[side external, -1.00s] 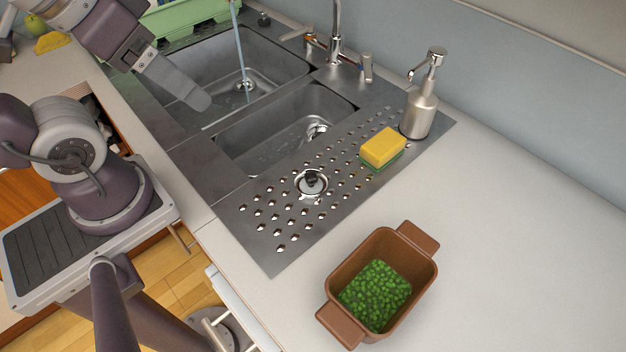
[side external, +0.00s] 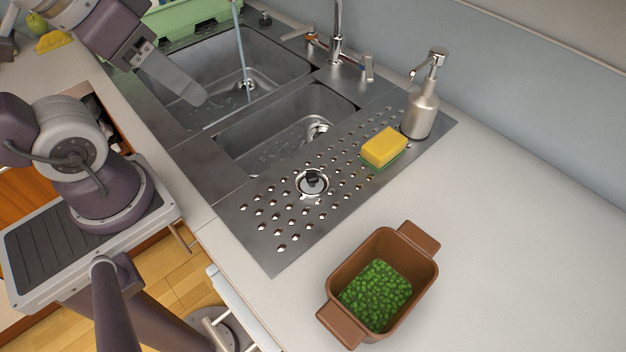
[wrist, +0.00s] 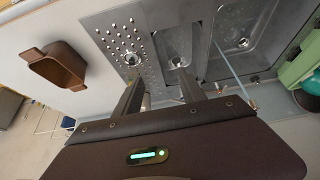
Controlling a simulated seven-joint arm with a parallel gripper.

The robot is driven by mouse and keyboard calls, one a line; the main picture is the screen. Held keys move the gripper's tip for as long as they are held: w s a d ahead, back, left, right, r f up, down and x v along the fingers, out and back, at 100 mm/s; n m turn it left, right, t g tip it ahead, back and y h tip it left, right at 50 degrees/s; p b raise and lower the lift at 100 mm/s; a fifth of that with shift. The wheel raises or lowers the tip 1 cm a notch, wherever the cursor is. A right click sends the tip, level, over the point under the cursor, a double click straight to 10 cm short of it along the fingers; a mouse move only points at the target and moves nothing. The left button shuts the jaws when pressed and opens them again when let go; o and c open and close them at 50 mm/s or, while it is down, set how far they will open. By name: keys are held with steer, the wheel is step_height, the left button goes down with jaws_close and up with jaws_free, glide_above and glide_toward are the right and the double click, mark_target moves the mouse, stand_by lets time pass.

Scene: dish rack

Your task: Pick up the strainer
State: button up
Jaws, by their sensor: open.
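The strainer appears to be the small round metal piece with a black knob (side external: 312,182), lying on the perforated drainboard (side external: 268,244). It shows small in the wrist view (wrist: 131,59). My gripper (side external: 186,88) is above the left side of the large sink basin, well away from the strainer and up and left of it in the side view. In the wrist view its two fingers (wrist: 162,92) are spread apart with nothing held between them. The side view shows mainly one finger, so the other is hidden there.
A yellow and green sponge (side external: 383,147) and a metal soap dispenser (side external: 421,108) stand right of the strainer. Water runs from the tap (side external: 336,45) into the large basin. A brown dish (side external: 345,325) of green peas sits on the counter. The counter at right is clear.

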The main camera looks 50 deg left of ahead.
steer(key=n+g+h, duration=0.6)
steer(key=n+h, duration=1)
steer(key=n, duration=0.2)
glide_above(309, 173)
steer(key=a, duration=0.4)
step_height(309, 173, down, 14)
steer(key=r, duration=0.1)
step_height(309, 173, down, 7)
steer(key=shift+a+f, duration=0.1)
steer(key=shift+a, duration=0.05)
steer(key=d, duration=0.2)
steer(key=d+f, duration=0.1)
steer(key=d, duration=0.1)
steer(key=shift+d, duration=0.15)
steer(key=shift+d+f, duration=0.1)
steer(key=shift+d, duration=0.25)
jaws_close()
